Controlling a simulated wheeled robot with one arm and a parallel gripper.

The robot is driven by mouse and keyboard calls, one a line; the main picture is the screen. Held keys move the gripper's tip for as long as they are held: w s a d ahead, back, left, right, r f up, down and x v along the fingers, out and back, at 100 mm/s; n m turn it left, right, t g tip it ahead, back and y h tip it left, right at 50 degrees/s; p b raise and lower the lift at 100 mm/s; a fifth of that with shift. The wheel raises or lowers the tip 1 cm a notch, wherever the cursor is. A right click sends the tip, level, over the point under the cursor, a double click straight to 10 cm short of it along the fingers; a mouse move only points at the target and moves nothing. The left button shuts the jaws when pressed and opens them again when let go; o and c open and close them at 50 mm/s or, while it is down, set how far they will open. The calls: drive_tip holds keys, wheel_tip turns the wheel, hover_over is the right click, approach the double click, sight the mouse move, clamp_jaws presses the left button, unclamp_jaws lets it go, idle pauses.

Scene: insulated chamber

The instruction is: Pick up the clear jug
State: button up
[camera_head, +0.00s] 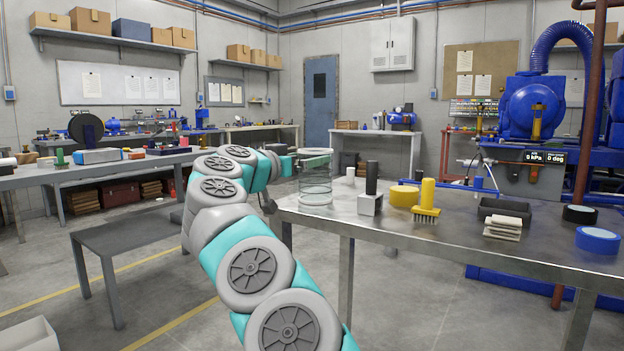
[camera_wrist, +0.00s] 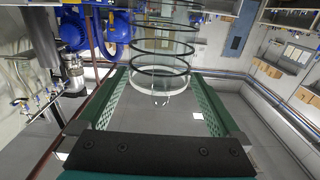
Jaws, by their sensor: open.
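The clear jug (camera_head: 316,182) is a see-through cylinder with dark rings around it. It stands upright on the near left corner of the metal table (camera_head: 455,240). My gripper (camera_head: 311,153) is at the jug's upper part in the head view, reaching in from the left; its fingertips are hard to make out there. In the wrist view my gripper (camera_wrist: 158,75) is open, with a green finger on each side. The jug (camera_wrist: 163,60) appears in the gap between the fingertips and reaches beyond them. I cannot tell whether either finger touches it.
Right of the jug are a small white cylinder (camera_head: 350,175), a metal block with a black post (camera_head: 370,190), yellow tape (camera_head: 404,196) and a yellow brush (camera_head: 427,200). Further right are a dark tray (camera_head: 504,212), folded cloths (camera_head: 503,229) and blue tape (camera_head: 597,239). A lower grey table (camera_head: 130,235) stands left.

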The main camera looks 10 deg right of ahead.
drive_tip(key=shift+c, duration=0.2)
drive_tip(key=c, duration=1.5)
drive_tip(key=shift+c, duration=0.2)
drive_tip(key=shift+r, duration=0.1)
